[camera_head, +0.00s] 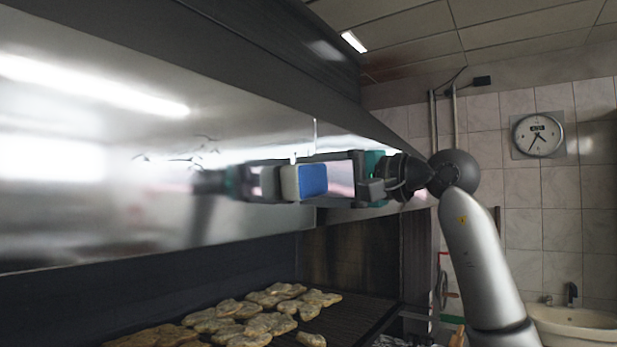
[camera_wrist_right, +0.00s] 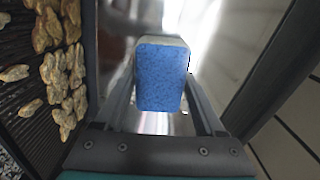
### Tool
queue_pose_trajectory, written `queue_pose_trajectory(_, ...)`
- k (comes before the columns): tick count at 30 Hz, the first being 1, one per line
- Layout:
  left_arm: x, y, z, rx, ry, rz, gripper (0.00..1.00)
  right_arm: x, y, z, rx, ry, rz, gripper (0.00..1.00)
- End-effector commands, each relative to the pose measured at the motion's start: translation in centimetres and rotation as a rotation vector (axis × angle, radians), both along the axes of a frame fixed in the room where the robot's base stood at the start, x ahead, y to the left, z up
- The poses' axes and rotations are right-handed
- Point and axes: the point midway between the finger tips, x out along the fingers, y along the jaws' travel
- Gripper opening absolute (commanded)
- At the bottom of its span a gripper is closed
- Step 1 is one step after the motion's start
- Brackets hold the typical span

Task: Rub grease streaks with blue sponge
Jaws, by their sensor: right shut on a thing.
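The blue sponge (camera_head: 313,179) has a pale backing layer and is held beside the shiny steel hood panel (camera_head: 100,190). My right gripper (camera_head: 325,183) is shut on it. In the right wrist view the sponge (camera_wrist_right: 162,80) sits between the two fingers, its blue face toward the camera. I cannot tell whether the pale side touches the steel. Thin dark grease streaks (camera_head: 190,159) mark the panel to the left of the sponge. My left gripper is out of view.
Below the hood, several pieces of browned meat (camera_head: 270,318) lie on a dark grill (camera_head: 345,320); they also show in the right wrist view (camera_wrist_right: 55,65). A wall clock (camera_head: 538,136) and a sink (camera_head: 580,325) are at the right. The space in front of the panel looks clear.

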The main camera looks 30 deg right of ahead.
Motion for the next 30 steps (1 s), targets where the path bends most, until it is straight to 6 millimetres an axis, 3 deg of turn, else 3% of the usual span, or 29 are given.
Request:
queue_pose_trajectory(6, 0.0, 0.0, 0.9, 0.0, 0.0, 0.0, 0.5, 0.9, -1.8, 0.1, 0.002, 0.001, -0.002, 0.27)
queue_pose_trajectory(30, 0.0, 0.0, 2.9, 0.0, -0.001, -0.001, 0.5, 2.8, -5.8, 0.0, 0.0, 0.001, -0.003, 0.27)
